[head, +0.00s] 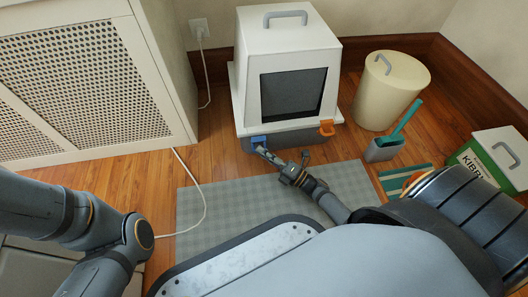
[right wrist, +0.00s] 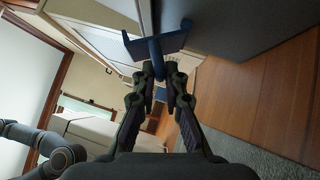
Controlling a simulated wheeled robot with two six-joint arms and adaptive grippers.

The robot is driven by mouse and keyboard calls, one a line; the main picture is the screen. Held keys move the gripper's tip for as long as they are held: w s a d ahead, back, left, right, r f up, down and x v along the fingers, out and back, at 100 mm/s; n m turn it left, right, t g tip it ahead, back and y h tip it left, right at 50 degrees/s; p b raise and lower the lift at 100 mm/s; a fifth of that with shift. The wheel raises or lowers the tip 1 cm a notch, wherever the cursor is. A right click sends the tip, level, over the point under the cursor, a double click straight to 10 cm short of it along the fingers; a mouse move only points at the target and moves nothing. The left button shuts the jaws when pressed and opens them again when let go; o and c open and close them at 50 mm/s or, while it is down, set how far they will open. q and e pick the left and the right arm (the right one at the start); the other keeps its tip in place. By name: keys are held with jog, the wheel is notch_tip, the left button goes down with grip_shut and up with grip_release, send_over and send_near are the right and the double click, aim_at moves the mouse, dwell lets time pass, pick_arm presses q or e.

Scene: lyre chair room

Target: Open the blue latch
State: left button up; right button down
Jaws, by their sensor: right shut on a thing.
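The blue latch (head: 258,140) is on the front left lower edge of the white and grey litter box (head: 287,27). My right gripper (head: 265,152) reaches it from the front. In the right wrist view the fingertips of my right gripper (right wrist: 161,78) are shut on the lower stem of the blue latch (right wrist: 158,46), whose wider part shows beyond them. An orange latch (head: 326,128) is on the box's front right edge. My left arm is at the left of the head view, but its gripper is out of view.
A cream bin (head: 386,92) stands right of the box, with a grey holder and teal scoop (head: 385,149) in front. A green and white container (head: 492,158) is at far right. A grey mat (head: 240,195) lies in front; a white cable (head: 195,180) crosses the floor.

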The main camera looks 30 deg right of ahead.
jog(key=c, duration=1.4)
grip_release()
jog(key=shift+r, duration=0.15)
